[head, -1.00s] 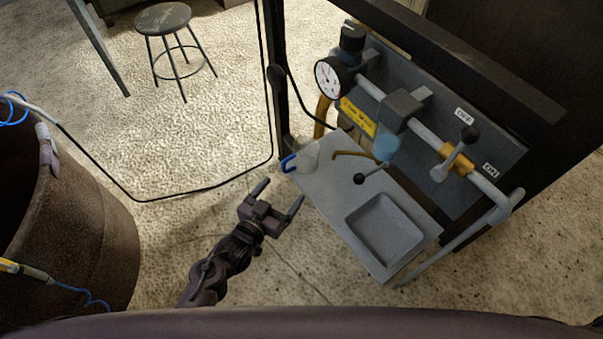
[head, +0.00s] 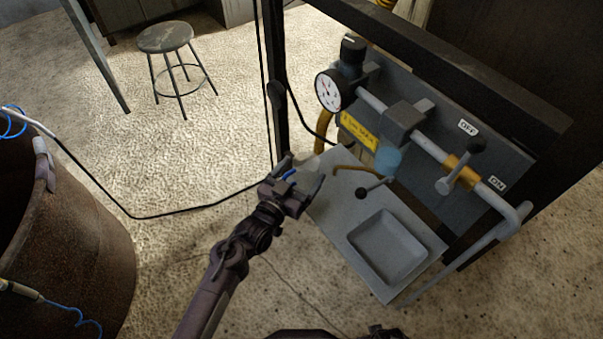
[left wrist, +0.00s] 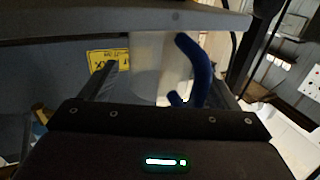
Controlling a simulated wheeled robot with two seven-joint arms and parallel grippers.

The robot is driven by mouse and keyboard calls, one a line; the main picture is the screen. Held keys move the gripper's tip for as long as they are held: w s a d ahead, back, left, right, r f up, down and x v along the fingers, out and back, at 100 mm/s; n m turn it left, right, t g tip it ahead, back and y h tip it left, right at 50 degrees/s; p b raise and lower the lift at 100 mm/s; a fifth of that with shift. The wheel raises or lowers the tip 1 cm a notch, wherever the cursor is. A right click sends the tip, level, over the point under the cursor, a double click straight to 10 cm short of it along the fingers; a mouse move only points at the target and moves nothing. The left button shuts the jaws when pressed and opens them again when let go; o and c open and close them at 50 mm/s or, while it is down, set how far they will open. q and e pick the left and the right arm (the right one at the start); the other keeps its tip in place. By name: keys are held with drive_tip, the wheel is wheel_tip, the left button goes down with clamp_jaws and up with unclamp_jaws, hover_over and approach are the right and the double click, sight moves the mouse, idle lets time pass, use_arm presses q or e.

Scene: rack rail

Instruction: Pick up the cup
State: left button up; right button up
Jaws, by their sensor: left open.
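The cup (head: 308,163) is pale and see-through with a blue handle (head: 290,175). It stands at the left corner of the grey shelf of the rack. My left gripper (head: 304,170) is open, right at the cup, with its fingers reaching to either side of the handle and hiding part of the cup. In the left wrist view the cup (left wrist: 150,65) is straight ahead and close, its blue handle (left wrist: 198,72) to the right. I cannot tell whether a finger touches it.
The shelf (head: 335,205) has a sunken basin (head: 388,247) and a black-knobbed lever (head: 371,189). A gauge (head: 328,91), a pipe and a light-blue piece (head: 387,160) are behind. A black cable runs by the rack post (head: 272,70). A rusty barrel (head: 85,260) is left.

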use_arm(q)
drive_tip(key=shift+c, duration=0.4)
drive_tip(key=c, duration=1)
drive_tip(key=shift+r, duration=0.1)
